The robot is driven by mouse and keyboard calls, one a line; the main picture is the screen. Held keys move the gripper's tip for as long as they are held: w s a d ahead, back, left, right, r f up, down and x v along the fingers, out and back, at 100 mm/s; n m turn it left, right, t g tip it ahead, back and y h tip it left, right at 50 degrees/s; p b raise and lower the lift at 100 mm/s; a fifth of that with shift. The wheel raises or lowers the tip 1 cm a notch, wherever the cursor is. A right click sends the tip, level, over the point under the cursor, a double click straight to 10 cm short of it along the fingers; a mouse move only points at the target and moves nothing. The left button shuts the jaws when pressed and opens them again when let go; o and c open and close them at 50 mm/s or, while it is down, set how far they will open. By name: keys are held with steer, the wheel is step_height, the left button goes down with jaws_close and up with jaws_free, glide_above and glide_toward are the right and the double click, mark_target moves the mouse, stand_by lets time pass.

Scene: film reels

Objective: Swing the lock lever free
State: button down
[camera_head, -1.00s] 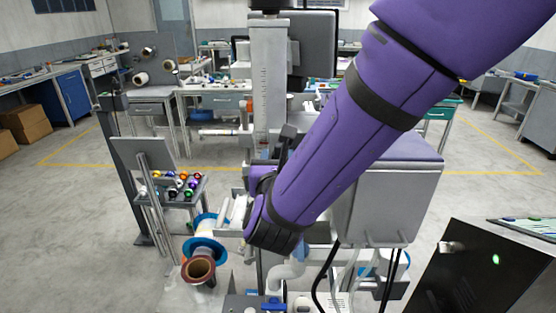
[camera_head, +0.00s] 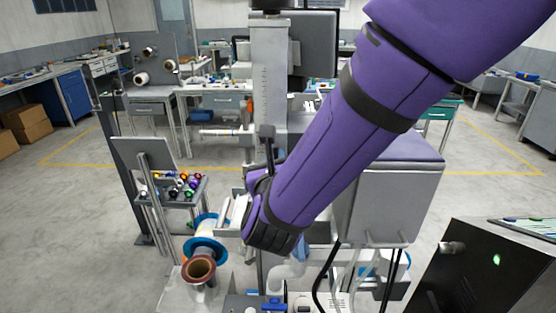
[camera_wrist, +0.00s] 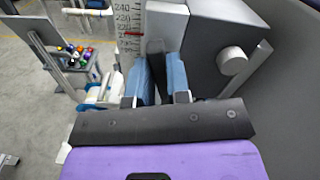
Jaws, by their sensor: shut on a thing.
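My gripper (camera_wrist: 157,82) shows in the wrist view as two blue fingers beyond a dark bar. It is shut on a dark, narrow upright piece, which looks like the lock lever (camera_wrist: 155,57). The scale column (camera_head: 268,85) stands behind the wrist there.
A grey housing with a round knob (camera_wrist: 232,60) is close on the right of my gripper. A shelf (camera_head: 190,196) of coloured spools stands left. A blue-rimmed reel (camera_head: 205,250) sits at lower left. A black panel (camera_head: 490,270) is at lower right.

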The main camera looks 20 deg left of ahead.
steer(key=shift+s+a+f+n, duration=0.1)
steer(key=shift+a+f+n, duration=0.1)
steer(key=shift+n, duration=2.15)
steer(key=shift+a+f+n, duration=0.1)
steer(key=shift+f+n, duration=0.1)
steer(key=shift+n, duration=2.2)
steer(key=shift+s+a+f+n, duration=0.1)
steer(key=shift+f+n, duration=0.1)
steer(key=shift+n, duration=2.45)
steer(key=c, duration=1.1)
jaws_free()
steer(key=v, duration=1)
steer(key=shift+s+d, duration=0.2)
steer(key=shift+s, duration=0.1)
